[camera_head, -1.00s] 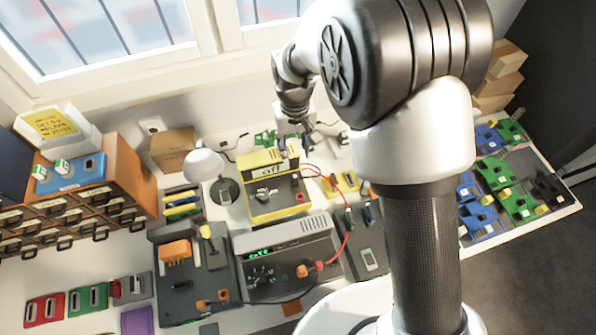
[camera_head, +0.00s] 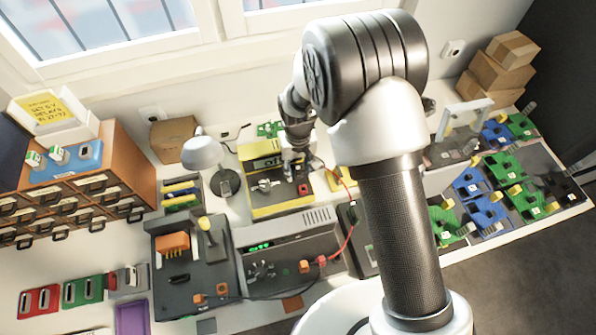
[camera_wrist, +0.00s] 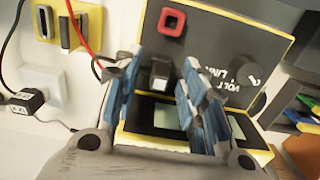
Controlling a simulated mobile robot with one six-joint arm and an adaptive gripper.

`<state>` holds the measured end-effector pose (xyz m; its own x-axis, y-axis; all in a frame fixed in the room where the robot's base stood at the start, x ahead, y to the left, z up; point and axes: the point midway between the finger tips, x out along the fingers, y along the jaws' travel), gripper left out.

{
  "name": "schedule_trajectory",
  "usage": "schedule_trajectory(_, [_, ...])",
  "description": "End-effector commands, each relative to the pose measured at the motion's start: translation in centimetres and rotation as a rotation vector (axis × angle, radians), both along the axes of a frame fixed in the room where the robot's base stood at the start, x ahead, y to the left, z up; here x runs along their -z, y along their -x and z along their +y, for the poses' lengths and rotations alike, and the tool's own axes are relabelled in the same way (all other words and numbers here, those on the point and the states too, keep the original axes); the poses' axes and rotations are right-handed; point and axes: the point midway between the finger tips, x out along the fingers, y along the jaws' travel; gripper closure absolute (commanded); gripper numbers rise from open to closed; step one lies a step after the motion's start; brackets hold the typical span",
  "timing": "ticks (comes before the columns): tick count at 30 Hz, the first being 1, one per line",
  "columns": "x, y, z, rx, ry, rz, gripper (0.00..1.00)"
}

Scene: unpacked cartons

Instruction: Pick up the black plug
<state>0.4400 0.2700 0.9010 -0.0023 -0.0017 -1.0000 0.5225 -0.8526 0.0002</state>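In the wrist view, a small black block with a pale grey face (camera_wrist: 159,74) stands on the dark panel of a yellow-edged meter (camera_wrist: 215,55). It may be the black plug; I cannot tell for certain. My gripper (camera_wrist: 162,92) is open, with one blue-padded finger on each side of this block and visible space between. In the head view, my gripper (camera_head: 296,153) is over the yellow meter (camera_head: 249,156), and the block is hidden there. A red square socket (camera_wrist: 172,22) sits beyond the block.
A black adapter with a cable (camera_wrist: 27,100) lies by a white box (camera_wrist: 45,88) at the left of the wrist view. A red cable (camera_wrist: 82,40) runs near yellow holders. In the head view, a lamp (camera_head: 203,152) stands left of the meter and a grey power supply (camera_head: 290,240) in front.

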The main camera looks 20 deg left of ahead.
Motion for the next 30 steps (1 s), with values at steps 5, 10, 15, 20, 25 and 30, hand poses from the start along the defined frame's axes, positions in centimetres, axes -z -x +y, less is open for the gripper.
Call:
schedule_trajectory(5, [0.18, -0.11, 0.05, 0.0, -0.002, -0.003, 0.62])
schedule_trajectory(10, [0.16, -0.09, 0.04, 0.0, -0.002, -0.003, 0.69])
schedule_trajectory(15, [0.16, -0.08, 0.04, 0.0, -0.002, -0.003, 0.8])
schedule_trajectory(20, [0.16, -0.08, 0.04, 0.0, -0.001, -0.002, 0.91])
schedule_trajectory(25, [0.16, -0.08, 0.04, 0.0, -0.001, -0.002, 0.98])
schedule_trajectory(30, [0.1, -0.09, 0.04, 0.0, -0.002, -0.003, 0.98])
